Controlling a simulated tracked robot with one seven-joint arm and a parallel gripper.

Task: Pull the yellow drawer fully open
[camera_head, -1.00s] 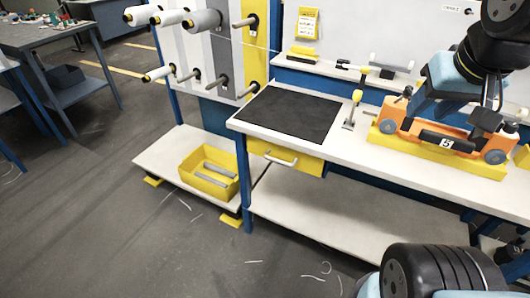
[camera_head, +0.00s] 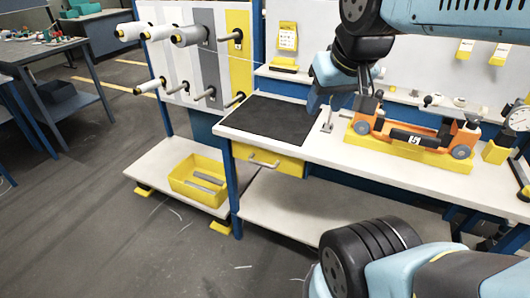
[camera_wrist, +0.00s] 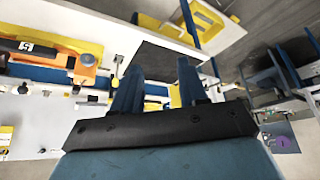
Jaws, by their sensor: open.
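The yellow drawer (camera_head: 285,164) is under the white bench top, below the dark mat, and looks shut. Its pale bar handle (camera_head: 263,161) sticks out from the front. In the wrist view a yellow patch at the bench edge (camera_wrist: 148,22) looks like the drawer front; its handle is not clear there. My gripper (camera_head: 318,98) is above the bench, behind and to the right of the drawer, near the mat's right edge. In the wrist view my gripper (camera_wrist: 160,70) has its two blue fingers apart with nothing between them, and it is away from the handle.
The dark mat (camera_head: 265,120) lies on the bench. A small stand (camera_head: 328,122) and an orange fixture on a yellow base (camera_head: 410,150) stand right of it. A yellow bin (camera_head: 190,190) sits on the low shelf at left. Floor in front of the drawer is clear.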

